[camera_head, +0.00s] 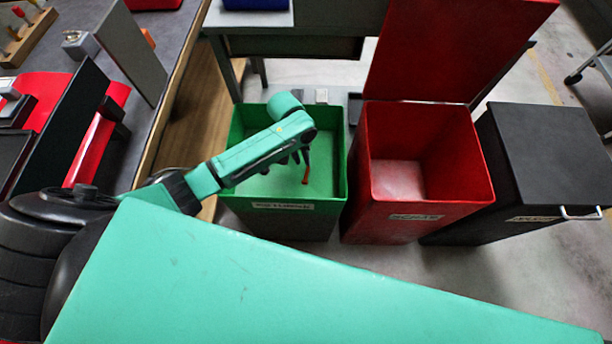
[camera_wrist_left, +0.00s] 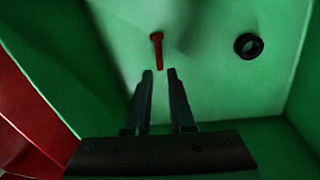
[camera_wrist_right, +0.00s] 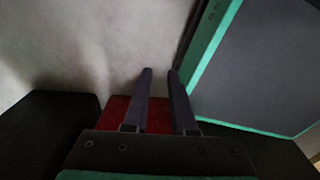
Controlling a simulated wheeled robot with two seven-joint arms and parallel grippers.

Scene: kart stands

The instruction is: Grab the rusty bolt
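The rusty bolt, reddish and headed, lies inside the green bin (camera_head: 235,150); it shows in the left wrist view (camera_wrist_left: 157,48) and as a small red piece in the head view (camera_head: 306,178). My left gripper (camera_head: 304,158) reaches down into this bin. Its two fingers stand apart in the left wrist view (camera_wrist_left: 160,72), with nothing clasped between them. The bolt's near end lines up with the gap just past the fingertips; I cannot tell the exact distance. My right gripper (camera_wrist_right: 160,72) is open and empty, and is not visible in the head view.
A black ring (camera_wrist_left: 249,46) lies on the green bin's floor beside the bolt. A red bin (camera_head: 415,217) with raised lid and a closed black bin (camera_head: 550,150) stand to the right. A workbench (camera_head: 185,50) is at left. The bin walls surround my left gripper.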

